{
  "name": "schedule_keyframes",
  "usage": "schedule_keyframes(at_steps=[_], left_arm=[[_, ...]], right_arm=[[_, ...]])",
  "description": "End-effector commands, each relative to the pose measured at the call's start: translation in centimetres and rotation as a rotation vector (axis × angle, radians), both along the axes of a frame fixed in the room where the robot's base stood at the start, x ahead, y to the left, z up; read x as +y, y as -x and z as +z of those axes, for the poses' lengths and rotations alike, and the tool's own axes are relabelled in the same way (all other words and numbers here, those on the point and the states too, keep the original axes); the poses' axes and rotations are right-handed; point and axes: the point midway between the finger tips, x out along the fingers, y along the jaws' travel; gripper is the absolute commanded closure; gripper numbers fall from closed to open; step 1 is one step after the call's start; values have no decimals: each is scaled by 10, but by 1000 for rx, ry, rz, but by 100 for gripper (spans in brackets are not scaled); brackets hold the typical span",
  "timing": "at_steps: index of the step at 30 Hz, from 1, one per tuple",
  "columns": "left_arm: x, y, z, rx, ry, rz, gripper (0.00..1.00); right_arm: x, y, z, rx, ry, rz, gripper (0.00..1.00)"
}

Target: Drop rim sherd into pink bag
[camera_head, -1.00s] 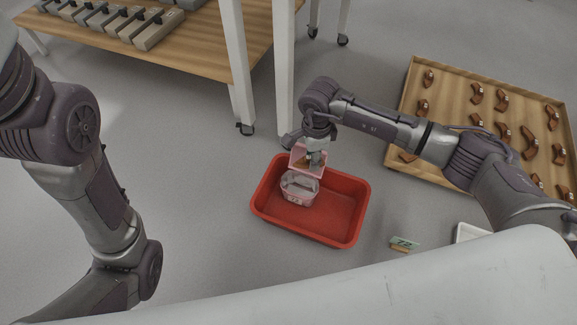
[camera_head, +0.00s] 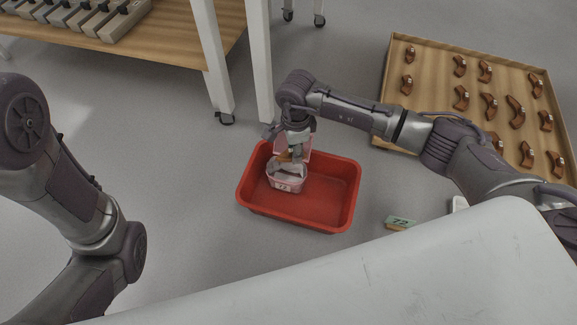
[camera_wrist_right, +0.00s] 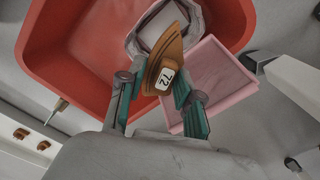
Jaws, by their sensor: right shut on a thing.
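My right gripper (camera_head: 292,153) is shut on the brown rim sherd (camera_wrist_right: 165,62), which carries a white label reading 72. It holds the sherd over the mouth of the pink bag (camera_head: 287,184). In the right wrist view, the sherd's far end overlaps the bag's opening (camera_wrist_right: 194,20); I cannot tell whether it touches the bag. A square pink flap (camera_wrist_right: 215,78) stands open beside the opening. The bag stands in the left part of the red bin (camera_head: 325,211). My left gripper is not in view.
A wooden tray (camera_head: 393,60) with several brown sherds lies at the right. A wooden table (camera_head: 180,45) with white legs and grey blocks is at the back left. The bin's right part is empty.

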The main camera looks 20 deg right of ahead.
Motion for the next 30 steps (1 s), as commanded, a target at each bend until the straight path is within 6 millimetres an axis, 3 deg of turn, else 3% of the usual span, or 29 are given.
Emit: schedule_keyframes(at_steps=[1, 2, 7, 19, 30], left_arm=[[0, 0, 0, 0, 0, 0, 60], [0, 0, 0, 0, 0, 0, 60], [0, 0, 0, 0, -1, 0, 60], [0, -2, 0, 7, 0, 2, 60], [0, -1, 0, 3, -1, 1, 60]], right_arm=[[0, 0, 0, 0, 0, 0, 100], [0, 0, 0, 0, 0, 0, 62], [0, 0, 0, 0, 0, 0, 36], [0, -1, 9, -2, -1, 1, 36], [0, -2, 82, -5, 0, 0, 36]])
